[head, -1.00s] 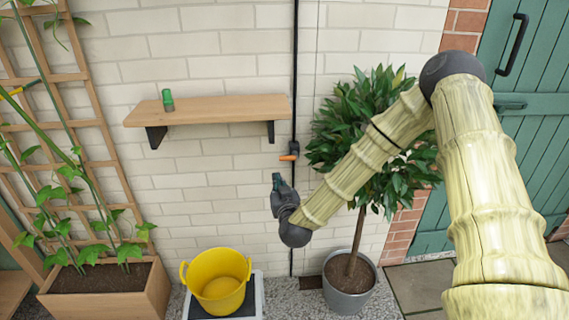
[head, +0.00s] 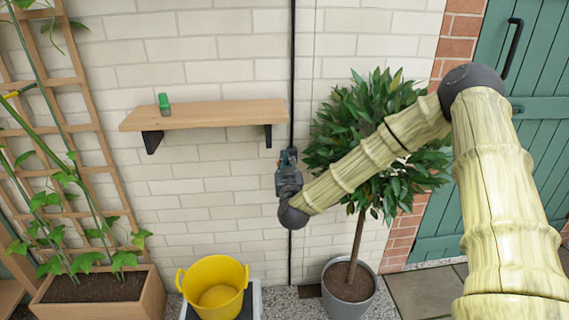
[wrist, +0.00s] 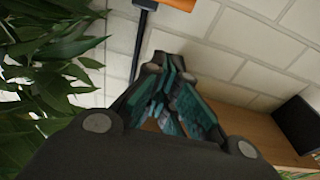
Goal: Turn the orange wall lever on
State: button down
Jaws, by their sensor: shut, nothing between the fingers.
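The orange wall lever (wrist: 178,4) shows at the top edge of the wrist view, cut off by the frame, beside the dark vertical pipe (wrist: 140,45). In the head view the lever is hidden behind my gripper (head: 288,155), so its angle cannot be read there. My gripper is raised in front of the pipe, just below the right end of the shelf. In the wrist view my gripper (wrist: 168,72) has its fingers together and empty, a little short of the lever. I cannot see any contact with it.
A wooden shelf (head: 205,114) with a green object (head: 164,102) is on the wall to the left. A leafy potted tree (head: 350,130) stands close on the right, beside my forearm. A yellow tub (head: 214,284) is below. A trellis planter (head: 105,300) is at left.

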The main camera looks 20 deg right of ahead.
jog(key=w+d+f+p, duration=0.1)
jog(key=w+d+f, duration=0.1)
jog(key=w, duration=0.4)
jog(key=shift+w+f, duration=0.3)
jog(key=shift+f, duration=0.15)
